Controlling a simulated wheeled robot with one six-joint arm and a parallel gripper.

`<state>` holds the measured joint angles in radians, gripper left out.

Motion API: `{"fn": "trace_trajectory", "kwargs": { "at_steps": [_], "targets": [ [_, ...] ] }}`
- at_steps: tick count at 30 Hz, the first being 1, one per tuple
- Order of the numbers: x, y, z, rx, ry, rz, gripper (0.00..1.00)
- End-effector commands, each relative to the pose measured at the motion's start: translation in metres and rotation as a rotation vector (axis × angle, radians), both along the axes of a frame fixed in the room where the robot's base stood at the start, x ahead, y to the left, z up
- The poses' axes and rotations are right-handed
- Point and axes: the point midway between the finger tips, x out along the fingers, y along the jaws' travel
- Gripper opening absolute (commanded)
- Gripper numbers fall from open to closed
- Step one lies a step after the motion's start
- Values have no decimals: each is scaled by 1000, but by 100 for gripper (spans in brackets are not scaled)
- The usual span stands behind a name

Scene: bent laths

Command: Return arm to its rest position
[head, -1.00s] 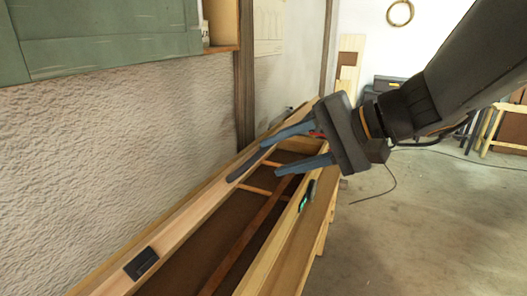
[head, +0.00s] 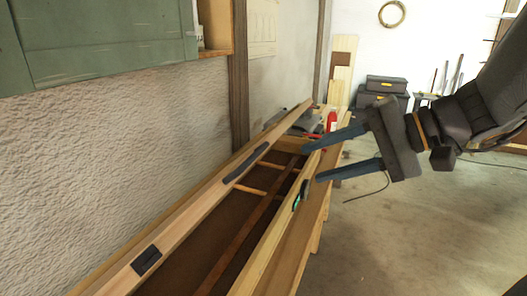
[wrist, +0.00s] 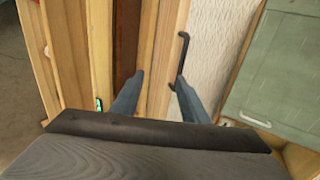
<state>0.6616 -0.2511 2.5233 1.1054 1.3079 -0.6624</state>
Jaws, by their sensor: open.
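My gripper (head: 332,157) is open and empty in the head view, in the air at the right of the long wooden bench. Its two blue fingers point left, toward the bench's far part. In the wrist view my gripper (wrist: 155,95) shows its two fingers spread apart with nothing between them. My dark arm comes in from the upper right of the head view.
The long wooden bench (head: 300,240) runs along the textured wall (head: 120,150). A black bar (head: 245,163), a black block (head: 147,261) and a small dark tool with a green light (head: 299,197) lie on its rails. Dark toolboxes (head: 383,95) stand behind. The floor at right (head: 420,245) is clear.

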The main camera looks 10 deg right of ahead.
Motion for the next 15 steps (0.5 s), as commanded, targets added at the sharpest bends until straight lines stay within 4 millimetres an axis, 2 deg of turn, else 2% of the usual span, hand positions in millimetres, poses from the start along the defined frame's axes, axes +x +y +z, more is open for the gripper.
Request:
{"fn": "trace_trajectory", "kwargs": {
  "at_steps": [7,9,11,14,15],
  "targets": [
    [0,-2,-1,-2,3,-4,41],
    [-1,0,-9,-14,24,6,41],
    [-4,4,-24,-45,66,25,41],
    [-15,9,-70,-151,185,81,41],
    [-21,10,-92,-213,238,110,41]
  ]
}}
